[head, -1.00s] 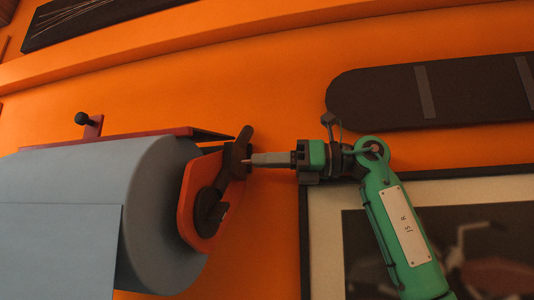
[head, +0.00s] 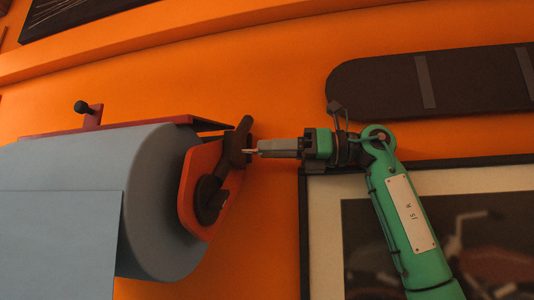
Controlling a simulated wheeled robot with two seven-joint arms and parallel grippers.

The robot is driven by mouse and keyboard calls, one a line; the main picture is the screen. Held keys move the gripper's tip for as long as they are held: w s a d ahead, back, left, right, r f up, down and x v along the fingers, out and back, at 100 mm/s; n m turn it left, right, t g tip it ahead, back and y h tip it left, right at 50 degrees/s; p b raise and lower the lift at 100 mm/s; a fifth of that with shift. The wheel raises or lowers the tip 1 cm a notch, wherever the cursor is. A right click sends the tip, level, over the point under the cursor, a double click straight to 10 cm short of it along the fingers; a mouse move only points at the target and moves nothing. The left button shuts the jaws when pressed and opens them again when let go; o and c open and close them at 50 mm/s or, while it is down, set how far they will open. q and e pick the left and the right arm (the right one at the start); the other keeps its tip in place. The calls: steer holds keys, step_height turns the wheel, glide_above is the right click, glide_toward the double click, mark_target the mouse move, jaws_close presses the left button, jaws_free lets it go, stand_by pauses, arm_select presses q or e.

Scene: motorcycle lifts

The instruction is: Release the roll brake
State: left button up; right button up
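The roll brake is a dark lever (head: 235,150) on the orange end bracket (head: 188,196) of a large blue-grey roll (head: 160,205) on the orange wall. The lever runs from a round pivot low on the bracket up to a slanted grip at its top. My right gripper (head: 247,151) comes in from the right on a green arm. Its fingertips are at the lever's upper part, touching or very close to it. Seen from the side, its finger gap cannot be made out. My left gripper is out of view.
A red top bar with a black knob (head: 81,107) runs above the roll. A dark padded board (head: 430,85) hangs on the wall above my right arm. A framed picture (head: 306,230) hangs behind the arm. Bare orange wall lies between roll and frame.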

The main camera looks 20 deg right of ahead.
steer(key=b+v, duration=0.4)
steer(key=v, duration=0.6)
steer(key=shift+s+d, duration=0.15)
steer(key=shift+d, duration=0.2)
